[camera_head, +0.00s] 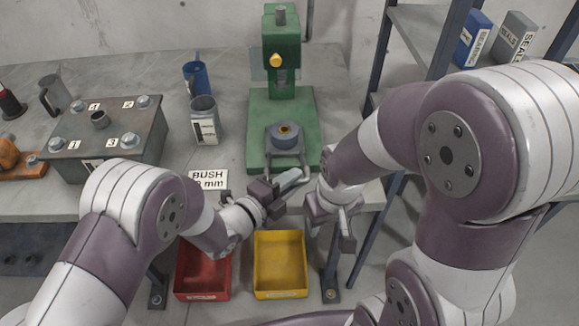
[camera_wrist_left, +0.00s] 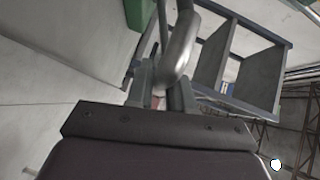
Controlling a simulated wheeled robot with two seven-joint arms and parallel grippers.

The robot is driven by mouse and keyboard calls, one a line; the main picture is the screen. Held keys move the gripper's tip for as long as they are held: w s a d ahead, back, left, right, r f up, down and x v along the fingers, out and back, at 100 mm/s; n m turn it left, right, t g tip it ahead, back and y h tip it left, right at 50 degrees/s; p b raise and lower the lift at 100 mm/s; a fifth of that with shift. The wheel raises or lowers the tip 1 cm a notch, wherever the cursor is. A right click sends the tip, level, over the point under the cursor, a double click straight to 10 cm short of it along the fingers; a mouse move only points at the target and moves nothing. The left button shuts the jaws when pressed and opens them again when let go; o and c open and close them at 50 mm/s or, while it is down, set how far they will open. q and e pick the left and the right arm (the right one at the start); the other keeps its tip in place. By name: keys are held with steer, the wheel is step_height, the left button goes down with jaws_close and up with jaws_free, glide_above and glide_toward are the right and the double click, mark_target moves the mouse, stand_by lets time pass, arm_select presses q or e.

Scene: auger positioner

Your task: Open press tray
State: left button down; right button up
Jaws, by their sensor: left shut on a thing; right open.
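The green press (camera_head: 281,60) stands on the bench. My left gripper (camera_head: 290,178) is at the front of the press, shut on this handle. In the left wrist view the curved metal handle (camera_wrist_left: 181,48) runs down between the fingers of my left gripper (camera_wrist_left: 163,98). My fingers partly hide the handle in the head view. My right gripper (camera_head: 338,228) is open and empty, to the right of the left one and beyond the bench front.
A red bin (camera_head: 203,291) and a yellow bin (camera_head: 280,291) sit below the bench front. A BUSH label (camera_head: 208,181), a grey mug (camera_head: 205,122), a blue mug (camera_head: 196,78) and a numbered metal block (camera_head: 108,150) are left of the press. Shelving (camera_head: 420,35) stands right.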

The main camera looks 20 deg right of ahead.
arm_select(q)
steer(key=c, duration=1.1)
jaws_free()
steer(key=b+v, duration=0.1)
steer(key=v, duration=1.1)
steer(key=shift+s+a, duration=0.2)
steer(key=shift+a, duration=0.1)
